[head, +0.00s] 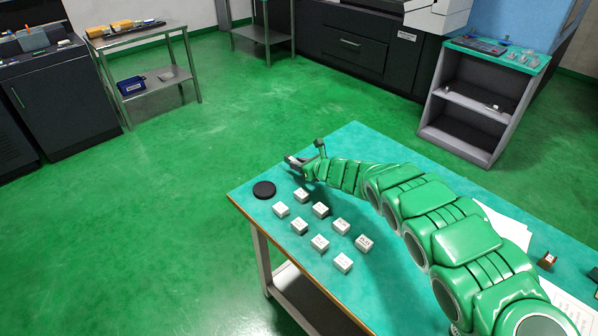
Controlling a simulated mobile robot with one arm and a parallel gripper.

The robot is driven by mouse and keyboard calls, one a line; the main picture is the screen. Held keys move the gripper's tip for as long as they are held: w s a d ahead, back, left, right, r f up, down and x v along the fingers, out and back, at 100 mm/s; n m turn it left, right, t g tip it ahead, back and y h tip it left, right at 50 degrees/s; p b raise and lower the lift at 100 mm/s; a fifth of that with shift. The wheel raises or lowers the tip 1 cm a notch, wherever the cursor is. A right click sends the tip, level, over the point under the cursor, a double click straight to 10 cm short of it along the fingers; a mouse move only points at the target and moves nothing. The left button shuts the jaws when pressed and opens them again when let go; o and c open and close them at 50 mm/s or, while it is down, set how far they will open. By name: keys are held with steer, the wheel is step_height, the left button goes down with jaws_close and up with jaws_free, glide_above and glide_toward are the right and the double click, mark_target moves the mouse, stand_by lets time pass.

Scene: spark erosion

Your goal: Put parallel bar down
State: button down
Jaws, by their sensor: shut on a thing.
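My gripper (304,161) is at the far end of my green arm, over the far left part of the teal-topped table (386,147). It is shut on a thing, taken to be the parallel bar. The gripper and what it holds are small and dark here, so the bar's outline and any contact with the tabletop cannot be told. Several small pale blocks with dark markings (320,243) stand in rows on the table, nearer than the gripper. A round black disc (264,190) lies by the left edge, left of the blocks.
Papers (504,223) and a small brown block (546,261) lie at the table's right, partly behind my arm. A grey shelf cart (479,100) stands beyond the table. A metal trolley (143,38) with a blue bin (131,86) is far left. Green floor between is clear.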

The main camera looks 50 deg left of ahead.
mark_target(299, 178)
steer(key=shift+a+f, duration=0.1)
steer(key=shift+w+a+f, duration=0.15)
steer(key=shift+w+f, duration=0.05)
steer(key=shift+f, duration=1.6)
steer(key=shift+f, duration=0.15)
steer(key=c, duration=1)
jaws_free()
steer(key=shift+o, duration=0.2)
steer(key=shift+v, duration=6.05)
